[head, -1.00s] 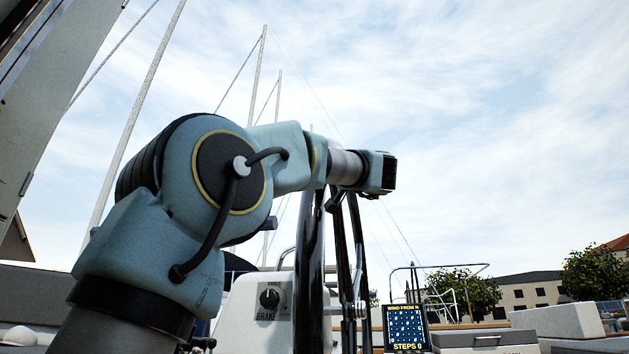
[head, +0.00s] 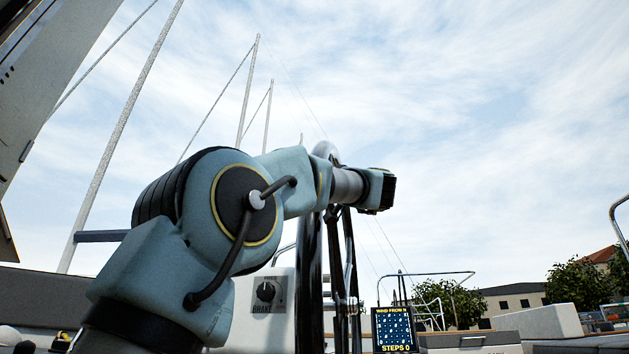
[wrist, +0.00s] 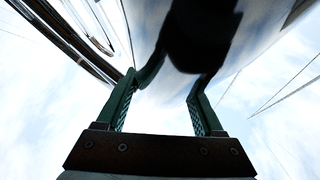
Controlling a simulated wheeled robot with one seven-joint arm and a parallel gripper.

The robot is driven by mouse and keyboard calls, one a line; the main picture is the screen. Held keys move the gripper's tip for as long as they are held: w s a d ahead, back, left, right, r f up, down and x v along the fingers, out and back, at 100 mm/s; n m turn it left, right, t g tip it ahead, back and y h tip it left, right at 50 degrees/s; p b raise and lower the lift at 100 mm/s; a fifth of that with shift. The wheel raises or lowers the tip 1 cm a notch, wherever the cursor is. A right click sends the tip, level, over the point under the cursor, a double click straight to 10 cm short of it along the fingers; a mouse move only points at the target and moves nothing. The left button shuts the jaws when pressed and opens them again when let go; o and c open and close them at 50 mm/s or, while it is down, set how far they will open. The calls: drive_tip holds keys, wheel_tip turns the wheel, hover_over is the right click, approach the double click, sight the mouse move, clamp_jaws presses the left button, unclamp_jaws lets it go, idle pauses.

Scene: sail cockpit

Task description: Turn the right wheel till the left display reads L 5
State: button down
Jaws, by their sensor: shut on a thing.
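The right wheel (head: 310,275) stands nearly edge-on in the head view as dark, glossy rim and spokes behind my arm. My gripper (head: 334,211) is at the upper part of this wheel, mostly hidden by my wrist. In the wrist view my gripper (wrist: 178,82) has its green fingers on either side of a blurred grey and dark rim piece (wrist: 195,35) and is shut on it. A screen (head: 394,330) to the right of the wheel reads "WIND FROM N" and "STEPS 0". I cannot make out a display with an L reading.
A pale console with a black knob marked BRAKE (head: 265,292) stands just left of the wheel. A metal rail (head: 425,274) and pale cockpit seating (head: 550,322) lie to the right. Open sky surrounds the raised arm.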

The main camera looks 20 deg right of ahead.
drive_tip(key=shift+s+a+r, duration=0.15)
drive_tip(key=shift+a+r, duration=0.1)
drive_tip(key=shift+a, duration=0.05)
drive_tip(key=shift+c, duration=0.5)
unclamp_jaws()
drive_tip(key=shift+d+f, duration=0.1)
drive_tip(key=shift+d, duration=0.05)
drive_tip(key=shift+s+d+f, duration=0.15)
drive_tip(key=shift+f, duration=0.05)
drive_tip(key=v, duration=1)
drive_tip(key=shift+s, duration=0.15)
